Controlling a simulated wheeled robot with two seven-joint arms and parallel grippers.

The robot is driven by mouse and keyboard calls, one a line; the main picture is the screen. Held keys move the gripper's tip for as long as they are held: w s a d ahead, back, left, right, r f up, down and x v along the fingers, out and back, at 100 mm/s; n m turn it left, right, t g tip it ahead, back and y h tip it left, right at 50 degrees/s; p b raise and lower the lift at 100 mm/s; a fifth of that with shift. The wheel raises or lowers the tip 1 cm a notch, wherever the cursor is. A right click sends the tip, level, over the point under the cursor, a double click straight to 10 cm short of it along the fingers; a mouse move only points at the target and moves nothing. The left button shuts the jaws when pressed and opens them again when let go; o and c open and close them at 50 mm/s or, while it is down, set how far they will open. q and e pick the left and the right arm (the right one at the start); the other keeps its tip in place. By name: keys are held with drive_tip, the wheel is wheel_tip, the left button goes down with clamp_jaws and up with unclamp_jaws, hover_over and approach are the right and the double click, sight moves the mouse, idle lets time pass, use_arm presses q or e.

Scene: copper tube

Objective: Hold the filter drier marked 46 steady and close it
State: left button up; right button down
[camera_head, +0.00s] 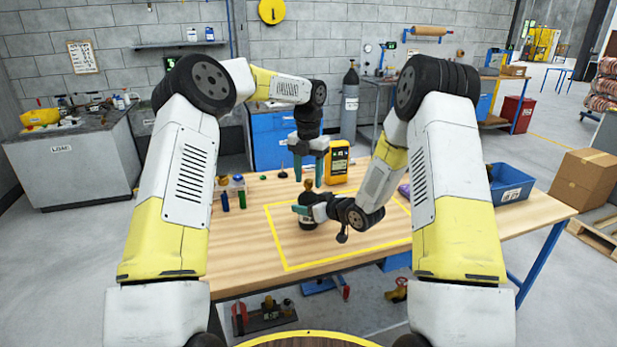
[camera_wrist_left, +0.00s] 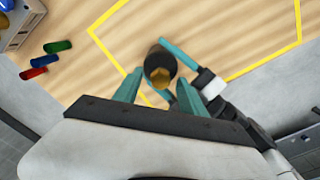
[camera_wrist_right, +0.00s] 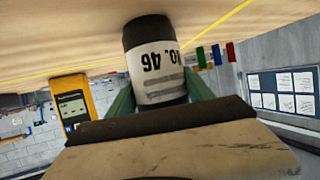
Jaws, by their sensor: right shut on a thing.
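The filter drier (camera_head: 307,224) is a black cylinder with a white label and a brass fitting on top, standing upright on the bench. In the right wrist view its label (camera_wrist_right: 155,68) reads NO. 46, upside down. My right gripper (camera_wrist_right: 160,92) is shut around its body from the side; in the head view the arm partly hides it. My left gripper (camera_head: 309,169) points down above the drier, open and empty. In the left wrist view, the brass hex top (camera_wrist_left: 160,77) lies between the left fingertips, apparently without contact.
A yellow taped outline (camera_head: 284,262) surrounds the drier on the wooden bench (camera_head: 240,260). A yellow meter (camera_head: 340,160) stands behind. A blue bin (camera_head: 511,184) sits at the right. The front bench is clear.

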use_arm(q)
drive_tip(key=shift+r, duration=2.25)
drive_tip(key=shift+c, duration=0.3)
